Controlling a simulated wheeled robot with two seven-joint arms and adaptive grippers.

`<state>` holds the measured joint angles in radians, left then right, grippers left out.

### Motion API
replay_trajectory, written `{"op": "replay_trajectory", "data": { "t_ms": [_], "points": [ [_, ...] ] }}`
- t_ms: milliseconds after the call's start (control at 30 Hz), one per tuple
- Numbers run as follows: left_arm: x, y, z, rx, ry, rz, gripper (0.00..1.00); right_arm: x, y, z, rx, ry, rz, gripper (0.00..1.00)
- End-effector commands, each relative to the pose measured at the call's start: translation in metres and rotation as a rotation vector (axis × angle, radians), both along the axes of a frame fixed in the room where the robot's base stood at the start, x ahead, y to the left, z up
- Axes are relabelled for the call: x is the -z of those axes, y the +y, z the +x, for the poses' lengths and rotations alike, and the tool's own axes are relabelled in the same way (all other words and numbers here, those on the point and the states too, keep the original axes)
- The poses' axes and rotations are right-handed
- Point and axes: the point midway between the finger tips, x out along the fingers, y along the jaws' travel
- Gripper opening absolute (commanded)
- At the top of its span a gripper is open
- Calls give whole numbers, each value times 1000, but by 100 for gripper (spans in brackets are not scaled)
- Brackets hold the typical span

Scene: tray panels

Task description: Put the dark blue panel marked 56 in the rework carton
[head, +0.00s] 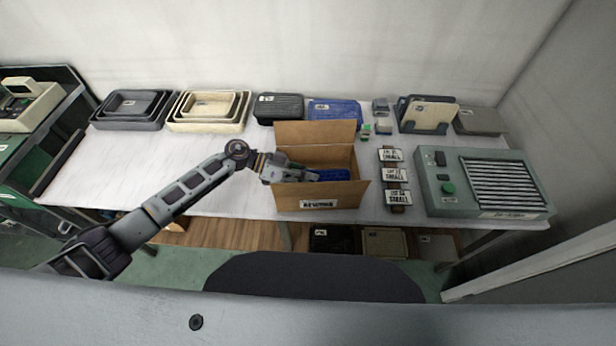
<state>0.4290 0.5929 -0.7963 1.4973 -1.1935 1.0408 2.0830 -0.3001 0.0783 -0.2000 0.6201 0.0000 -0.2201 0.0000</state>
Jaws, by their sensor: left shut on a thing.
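The rework carton (317,196) is an open brown cardboard box near the table's front edge, its back flap standing up and a label on its front. My left gripper (312,176) reaches over the carton's left side and is shut on a dark blue panel (333,174). The panel shows within the carton's opening; I cannot tell if it touches the carton's floor. Its marking is hidden or too small to read. Another blue panel (334,109) lies behind the carton's back flap. My right gripper does not show.
Grey trays (130,110) and cream trays (208,111) stand at the back left. A black panel stack (279,108) is behind the carton. Label plates (396,175) and a green-grey machine (450,203) are to the right. The table left of the carton is clear.

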Motion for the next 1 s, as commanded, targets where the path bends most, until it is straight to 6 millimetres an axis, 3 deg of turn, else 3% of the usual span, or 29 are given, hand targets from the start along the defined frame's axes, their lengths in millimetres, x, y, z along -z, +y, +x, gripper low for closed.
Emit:
{"op": "replay_trajectory", "data": {
  "t_ms": [800,833,1000],
  "points": [
    [4,0,0,0,-1,0,0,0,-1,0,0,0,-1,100],
    [4,0,0,0,-1,0,8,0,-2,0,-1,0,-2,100],
    [3,0,0,0,-1,0,30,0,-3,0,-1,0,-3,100]
  ]
}}
